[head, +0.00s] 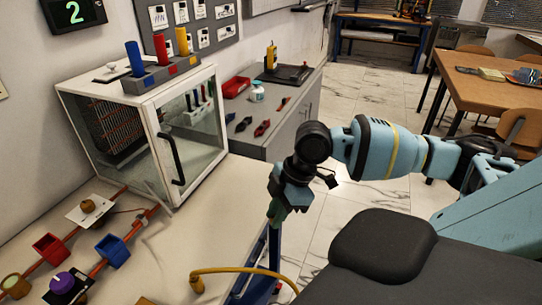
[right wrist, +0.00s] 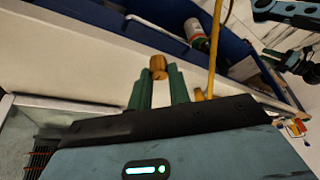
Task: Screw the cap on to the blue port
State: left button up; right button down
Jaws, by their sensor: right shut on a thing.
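My right gripper (head: 275,212) hangs beyond the right edge of the bench in the head view, its green fingers pointing down. In the right wrist view the fingers (right wrist: 158,88) are shut on a small brown, brass-like cylinder, the cap (right wrist: 158,66), which sticks out past the fingertips. The cap cannot be made out in the head view. A blue box-like fitting (head: 112,251) sits at a copper pipe at the lower left, well apart from the gripper. It looks like the blue port. My left gripper is not in view.
A red box-like fitting (head: 50,249), a purple knob (head: 62,283) and a brass knob on a white plate (head: 87,206) are nearby. A glass-fronted cabinet (head: 190,125) stands behind. A yellow hose (head: 235,271) arches at the bench front. The bench middle is clear.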

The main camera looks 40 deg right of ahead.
jog(key=shift+a, duration=0.1)
jog(key=w+a+r+m+t+h, duration=0.1)
jog(key=w+a+r+m+h, duration=0.1)
jog(key=a+m, duration=0.4)
jog(key=w+a+r+m+t+h, duration=0.1)
jog(key=w+a+r+m+h, duration=0.1)
jog(key=a+m, duration=0.4)
jog(key=shift+w+a+r+m+t, duration=0.3)
jog(key=shift+w+a+m, duration=0.05)
jog(key=shift+w+m, duration=0.15)
